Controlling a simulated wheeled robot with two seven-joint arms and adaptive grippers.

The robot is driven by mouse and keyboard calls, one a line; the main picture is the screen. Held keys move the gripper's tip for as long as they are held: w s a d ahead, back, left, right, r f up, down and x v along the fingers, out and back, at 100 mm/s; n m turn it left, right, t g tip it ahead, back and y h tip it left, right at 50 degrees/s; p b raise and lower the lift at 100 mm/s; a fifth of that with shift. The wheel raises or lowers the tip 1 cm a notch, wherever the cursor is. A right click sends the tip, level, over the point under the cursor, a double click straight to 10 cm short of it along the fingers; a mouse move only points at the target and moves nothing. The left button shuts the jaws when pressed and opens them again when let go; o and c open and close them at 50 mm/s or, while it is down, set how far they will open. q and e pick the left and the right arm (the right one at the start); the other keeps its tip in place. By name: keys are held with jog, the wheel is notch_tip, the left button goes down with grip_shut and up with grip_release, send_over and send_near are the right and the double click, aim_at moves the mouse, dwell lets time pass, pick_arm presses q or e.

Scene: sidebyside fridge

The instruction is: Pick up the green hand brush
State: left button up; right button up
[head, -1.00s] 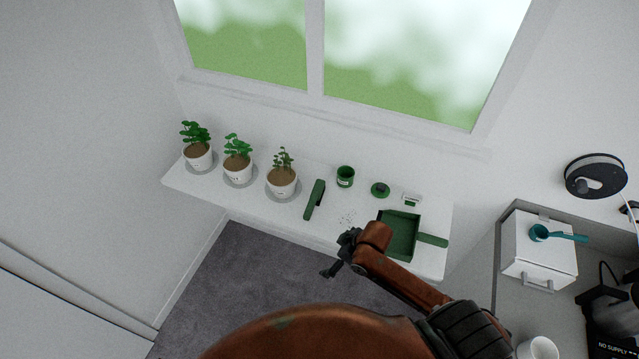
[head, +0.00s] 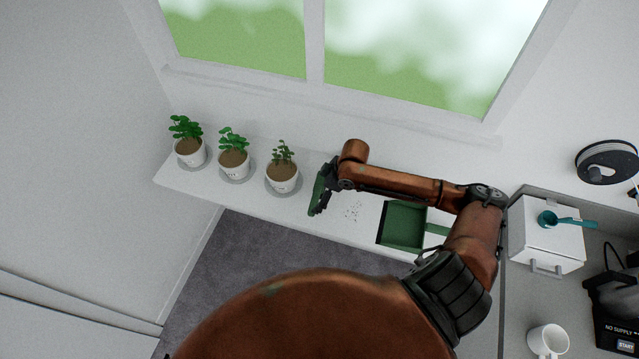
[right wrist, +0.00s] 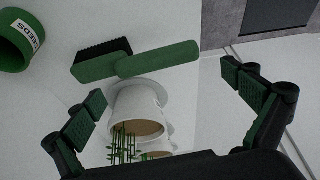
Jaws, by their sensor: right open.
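The green hand brush (head: 316,191) lies on the white shelf, right of the third potted plant, partly hidden by my right gripper (head: 325,187) in the head view. In the right wrist view the brush (right wrist: 158,60) shows its dark bristles at left and its plain green handle at right. My right gripper (right wrist: 172,103) is open and empty there, its two green-padded fingers spread wide. The brush appears beyond the fingertips, not between them; I cannot tell the exact gap. My left gripper is out of view.
Several things share the narrow shelf (head: 240,190): potted plants (head: 283,180) at left, crumbs (head: 353,212) and a green dustpan (head: 405,228) at right. A green SEEDS pot (right wrist: 14,40) shows in the wrist view. A window wall stands behind.

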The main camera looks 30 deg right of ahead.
aim_at(315, 199)
jog(key=x, duration=0.1)
jog(key=p+x, duration=0.1)
jog(key=x, duration=0.1)
jog(key=shift+w+d, duration=0.1)
jog(key=shift+d, duration=0.2)
jog(key=shift+x, duration=0.9)
jog(key=shift+f, duration=0.1)
jog(key=shift+c, duration=0.8)
jog(key=c, duration=0.5)
jog(key=shift+c, duration=0.7)
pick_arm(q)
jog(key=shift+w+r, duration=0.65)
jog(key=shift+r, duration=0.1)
pick_arm(e)
jog(key=shift+c, duration=0.3)
